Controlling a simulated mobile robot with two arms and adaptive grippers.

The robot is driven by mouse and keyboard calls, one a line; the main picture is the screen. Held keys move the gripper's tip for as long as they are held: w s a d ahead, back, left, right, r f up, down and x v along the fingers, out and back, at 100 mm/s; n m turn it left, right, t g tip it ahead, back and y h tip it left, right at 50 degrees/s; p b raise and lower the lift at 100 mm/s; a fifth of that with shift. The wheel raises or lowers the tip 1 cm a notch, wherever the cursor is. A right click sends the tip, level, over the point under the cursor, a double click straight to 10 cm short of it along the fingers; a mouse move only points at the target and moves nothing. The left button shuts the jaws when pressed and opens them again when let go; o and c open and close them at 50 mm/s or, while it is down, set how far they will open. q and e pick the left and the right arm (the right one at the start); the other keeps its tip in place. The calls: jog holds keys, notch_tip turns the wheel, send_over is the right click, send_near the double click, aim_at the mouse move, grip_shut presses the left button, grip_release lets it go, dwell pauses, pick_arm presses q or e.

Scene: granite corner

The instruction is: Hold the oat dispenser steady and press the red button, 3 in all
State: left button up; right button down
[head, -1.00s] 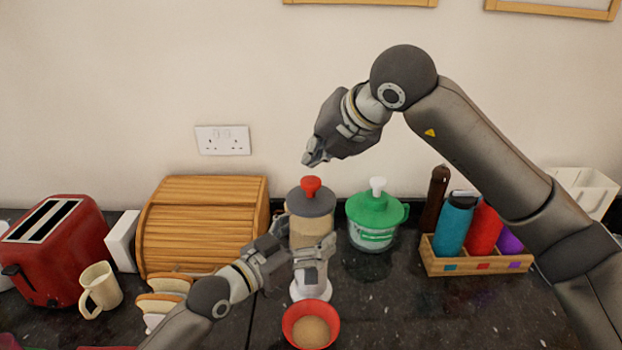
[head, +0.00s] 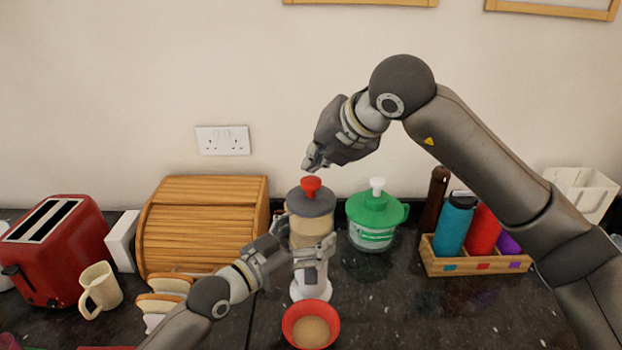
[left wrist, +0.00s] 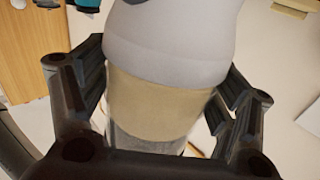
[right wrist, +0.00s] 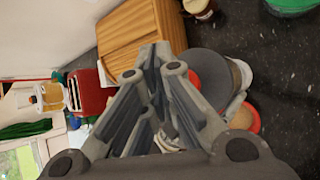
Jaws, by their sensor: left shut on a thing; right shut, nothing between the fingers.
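The oat dispenser (head: 312,228) stands upright on the counter, with a dark grey lid and a red button (head: 311,185) on top. My left gripper (head: 312,256) is shut around its clear body; the left wrist view shows the fingers on both sides of the oat-filled body (left wrist: 155,105). My right gripper (head: 312,163) is shut and empty, just above the red button with a small gap. In the right wrist view, the shut fingers (right wrist: 155,60) partly hide the grey lid (right wrist: 208,75) and the button. A red bowl (head: 290,325) with oats in it sits below the spout.
A green-lidded tub (head: 375,215) with a white knob stands close right of the dispenser. A wooden bread bin (head: 205,225) is at left, with bread slices, a cream mug (head: 100,288) and a red toaster (head: 60,250). A wooden bottle rack (head: 475,265) stands at right.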

aim_at(316, 178)
jog(key=shift+f, duration=0.15)
dwell(0.5)
jog(key=shift+f, duration=0.3)
jog(key=shift+f, duration=1.15)
dwell(1.1)
pick_arm(q)
jog(key=shift+r, duration=0.1)
pick_arm(e)
jog(key=shift+r, duration=1.55)
jog(key=shift+r, duration=2.55)
